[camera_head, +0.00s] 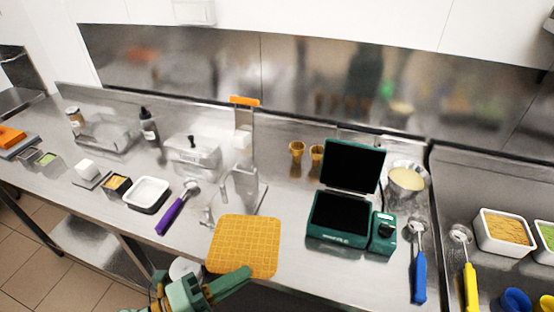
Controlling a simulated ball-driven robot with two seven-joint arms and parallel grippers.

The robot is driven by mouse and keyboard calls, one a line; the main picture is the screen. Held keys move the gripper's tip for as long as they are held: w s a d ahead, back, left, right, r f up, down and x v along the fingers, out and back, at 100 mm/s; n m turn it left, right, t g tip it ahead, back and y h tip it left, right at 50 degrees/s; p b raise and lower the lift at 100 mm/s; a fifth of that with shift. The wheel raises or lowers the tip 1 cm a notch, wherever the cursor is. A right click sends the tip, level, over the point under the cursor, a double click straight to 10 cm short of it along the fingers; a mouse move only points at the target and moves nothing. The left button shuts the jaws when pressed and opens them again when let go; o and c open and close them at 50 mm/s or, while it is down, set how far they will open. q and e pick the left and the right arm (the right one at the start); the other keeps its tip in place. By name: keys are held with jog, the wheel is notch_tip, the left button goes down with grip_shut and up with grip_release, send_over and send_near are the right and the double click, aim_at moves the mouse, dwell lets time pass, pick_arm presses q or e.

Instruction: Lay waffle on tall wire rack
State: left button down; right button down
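The waffle (243,240) is a flat, golden-orange square with a grid pattern. It is at the lower middle of the head view, over the counter's front edge. My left gripper (228,284) is green and comes in from the bottom. A finger overlaps the waffle's near edge, and the gripper appears shut on it; the other finger is hidden. A thin grey metal frame (239,181) stands just behind the waffle and may be the tall wire rack; its lower part is partly covered. My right gripper is out of view.
An open green waffle iron (340,216) stands right of the waffle. A purple-handled scoop (172,213) and a white tub (148,193) lie to the left. A blue-handled scoop (419,272) and a bowl of batter (406,181) are at the right. Two cones (297,150) stand behind.

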pick_arm(q)
jog(key=shift+w+a+r+n+t+y, duration=1.4)
jog(key=shift+a+n+t+y, duration=0.7)
jog(key=shift+a+n+y, duration=1.15)
jog(key=shift+w+a+r+n+t+y, duration=1.4)
jog(key=shift+a+n+t+y, duration=0.9)
jog(key=shift+a+y, duration=1.6)
notch_tip(320, 180, down, 8)
jog(key=b, duration=0.7)
jog(key=shift+d+g+y, duration=0.3)
jog(key=shift+d+y, duration=0.05)
jog(key=shift+d, duration=0.05)
jog(key=shift+w, duration=0.1)
